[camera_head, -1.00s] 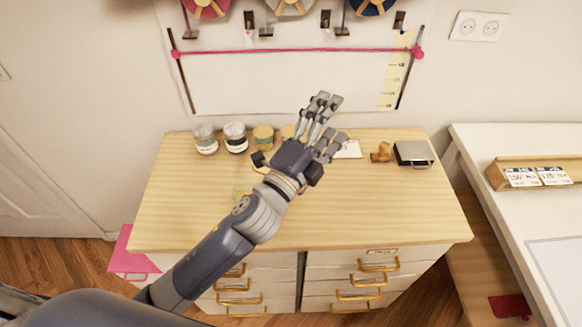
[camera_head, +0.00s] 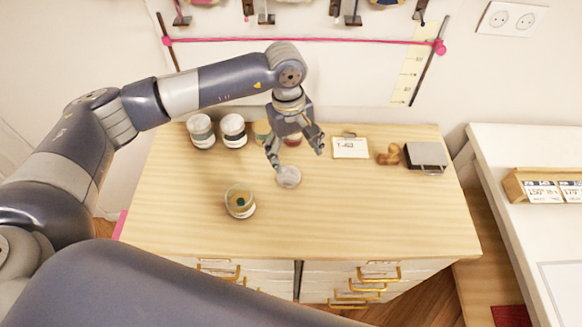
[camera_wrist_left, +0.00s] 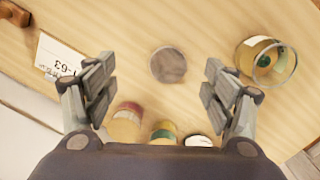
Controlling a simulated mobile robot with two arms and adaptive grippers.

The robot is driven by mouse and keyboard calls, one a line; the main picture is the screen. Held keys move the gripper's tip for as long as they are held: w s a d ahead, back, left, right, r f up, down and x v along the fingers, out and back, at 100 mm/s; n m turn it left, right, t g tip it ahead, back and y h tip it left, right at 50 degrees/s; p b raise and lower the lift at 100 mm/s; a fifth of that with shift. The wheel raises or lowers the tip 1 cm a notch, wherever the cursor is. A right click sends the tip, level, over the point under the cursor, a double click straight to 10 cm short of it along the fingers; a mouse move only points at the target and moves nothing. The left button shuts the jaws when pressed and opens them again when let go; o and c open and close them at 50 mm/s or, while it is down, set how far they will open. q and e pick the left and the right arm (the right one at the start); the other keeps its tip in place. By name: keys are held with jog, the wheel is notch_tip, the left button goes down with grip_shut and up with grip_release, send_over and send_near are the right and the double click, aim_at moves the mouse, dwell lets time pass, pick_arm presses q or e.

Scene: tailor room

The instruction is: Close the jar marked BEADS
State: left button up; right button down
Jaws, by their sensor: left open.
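An open glass jar (camera_head: 240,201) with a pale label stands on the wooden cabinet top, front left of my left gripper. It shows in the left wrist view (camera_wrist_left: 266,60) without a lid, with something yellowish and dark green inside; I cannot read its label. A round, clear-grey lid (camera_head: 288,177) lies flat on the wood to the jar's right; it also shows in the left wrist view (camera_wrist_left: 168,65). My left gripper (camera_head: 294,156) is open and empty, pointing down above the lid, with its fingers on either side of it in the wrist view. My right gripper is not in view.
Two white-lidded jars (camera_head: 201,131) (camera_head: 233,130) stand at the back left, with more jars partly hidden behind my gripper. A card (camera_head: 350,147), a brown object (camera_head: 389,154) and a grey box (camera_head: 426,156) are at the back right. The front of the top is clear.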

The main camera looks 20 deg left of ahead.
pick_arm(q)
jog(key=a, duration=0.1)
jog(key=a+y, duration=0.1)
jog(key=shift+w+a+r, duration=0.35)
jog(key=shift+w, duration=0.05)
jog(key=p, duration=0.2)
send_over(287, 175)
notch_tip(287, 175, down, 5)
jog(key=shift+a, duration=0.1)
jog(key=shift+f, duration=0.35)
